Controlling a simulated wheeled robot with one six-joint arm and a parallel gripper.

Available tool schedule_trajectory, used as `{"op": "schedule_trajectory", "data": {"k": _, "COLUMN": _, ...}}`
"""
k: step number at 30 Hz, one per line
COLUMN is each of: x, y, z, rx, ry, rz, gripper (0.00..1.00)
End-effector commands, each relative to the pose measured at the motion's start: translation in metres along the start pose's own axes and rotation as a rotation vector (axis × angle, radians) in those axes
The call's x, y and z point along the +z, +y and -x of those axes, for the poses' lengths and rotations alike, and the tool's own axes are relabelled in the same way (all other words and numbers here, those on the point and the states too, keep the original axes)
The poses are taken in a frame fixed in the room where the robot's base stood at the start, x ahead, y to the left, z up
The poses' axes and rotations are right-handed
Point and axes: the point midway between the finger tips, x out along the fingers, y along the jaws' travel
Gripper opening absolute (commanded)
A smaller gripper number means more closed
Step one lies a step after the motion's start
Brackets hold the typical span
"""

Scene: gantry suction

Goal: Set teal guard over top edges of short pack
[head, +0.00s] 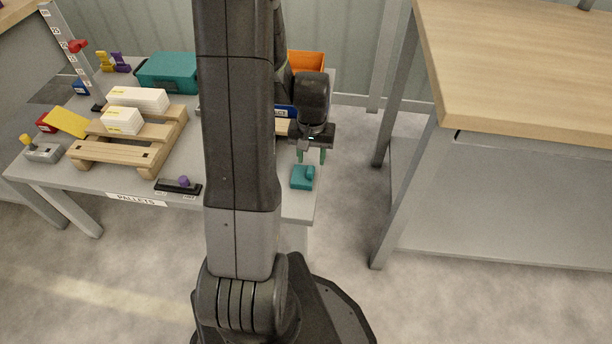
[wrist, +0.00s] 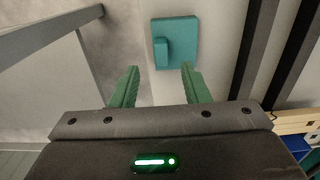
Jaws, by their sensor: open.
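The teal guard (head: 302,178) lies on the near right corner of the grey table, with a raised block on its flat plate. In the wrist view the guard (wrist: 182,42) is just beyond the fingertips. My gripper (head: 311,157) is open and empty, its green fingers above and slightly behind the guard, apart from it. The short white pack (head: 122,121) sits on the wooden pallet (head: 110,153) at left, in front of a longer white pack (head: 138,99). The short pack's top looks bare.
My arm hides the middle of the grey table. A black holder with a purple knob (head: 183,181) lies at the table's front edge. A teal box (head: 168,72) and orange bin (head: 307,64) stand at the back. A wooden-topped bench (head: 520,60) stands at right, across a floor gap.

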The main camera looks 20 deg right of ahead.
Motion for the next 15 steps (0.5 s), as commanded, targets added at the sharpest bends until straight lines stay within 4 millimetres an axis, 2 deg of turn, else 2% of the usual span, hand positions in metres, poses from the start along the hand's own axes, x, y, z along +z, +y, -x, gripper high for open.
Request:
{"op": "schedule_trajectory", "data": {"k": 1, "x": 0.004, "y": -0.001, "z": -0.013, "rx": 0.000, "ry": -0.004, "rz": 0.001, "gripper": 0.42}}
{"op": "schedule_trajectory", "data": {"k": 6, "x": 0.006, "y": -0.002, "z": -0.035, "rx": 0.000, "ry": -0.003, "rz": 0.000, "gripper": 0.42}}
{"op": "schedule_trajectory", "data": {"k": 15, "x": 0.005, "y": -0.002, "z": -0.039, "rx": 0.000, "ry": 0.000, "rz": 0.000, "gripper": 0.42}}
